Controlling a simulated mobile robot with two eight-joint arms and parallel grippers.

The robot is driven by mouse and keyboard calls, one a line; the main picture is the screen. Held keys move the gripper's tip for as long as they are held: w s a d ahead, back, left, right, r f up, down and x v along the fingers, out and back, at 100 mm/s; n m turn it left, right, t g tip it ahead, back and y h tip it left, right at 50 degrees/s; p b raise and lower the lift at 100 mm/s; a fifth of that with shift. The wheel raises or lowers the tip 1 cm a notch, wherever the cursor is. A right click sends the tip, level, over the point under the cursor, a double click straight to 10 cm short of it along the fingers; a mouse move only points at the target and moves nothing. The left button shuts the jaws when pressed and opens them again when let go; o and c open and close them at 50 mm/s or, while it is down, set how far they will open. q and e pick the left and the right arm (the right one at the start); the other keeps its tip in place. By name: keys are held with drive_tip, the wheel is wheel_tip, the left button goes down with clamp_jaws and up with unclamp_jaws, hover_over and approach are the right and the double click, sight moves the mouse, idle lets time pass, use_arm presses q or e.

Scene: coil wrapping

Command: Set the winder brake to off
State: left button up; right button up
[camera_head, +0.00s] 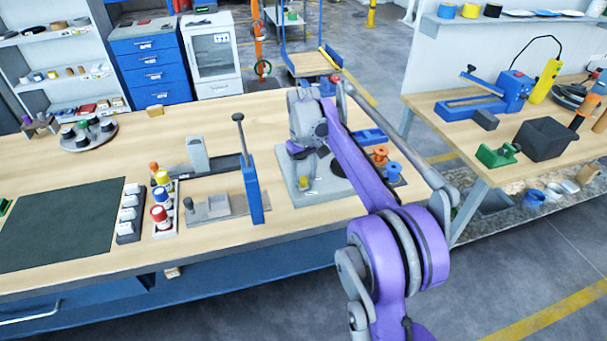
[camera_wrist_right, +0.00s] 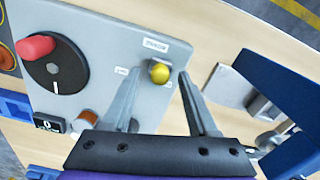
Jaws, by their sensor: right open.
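The winder panel (camera_wrist_right: 100,25) is a light grey plate with a small yellow knob (camera_wrist_right: 160,72), which I take to be the brake control. A small white label sits above the knob and others beside it; their print is too small to read surely. My right gripper (camera_wrist_right: 157,82) is open, with one finger on each side of the knob; I cannot tell whether either touches it. In the head view the grey winder base (camera_head: 291,194) stands on the bench with the yellow knob (camera_head: 305,183) near its front edge. My purple right arm hides part of the winder. My left gripper is out of view.
A black disc (camera_wrist_right: 55,75) with a red handle (camera_wrist_right: 35,47) is left of the knob. A blue upright post (camera_head: 252,190) stands left of the winder. Orange and blue spools (camera_head: 391,170) stand to its right. A dark mat (camera_head: 65,225) covers the bench's left.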

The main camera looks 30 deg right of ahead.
clamp_jaws()
idle(1.3)
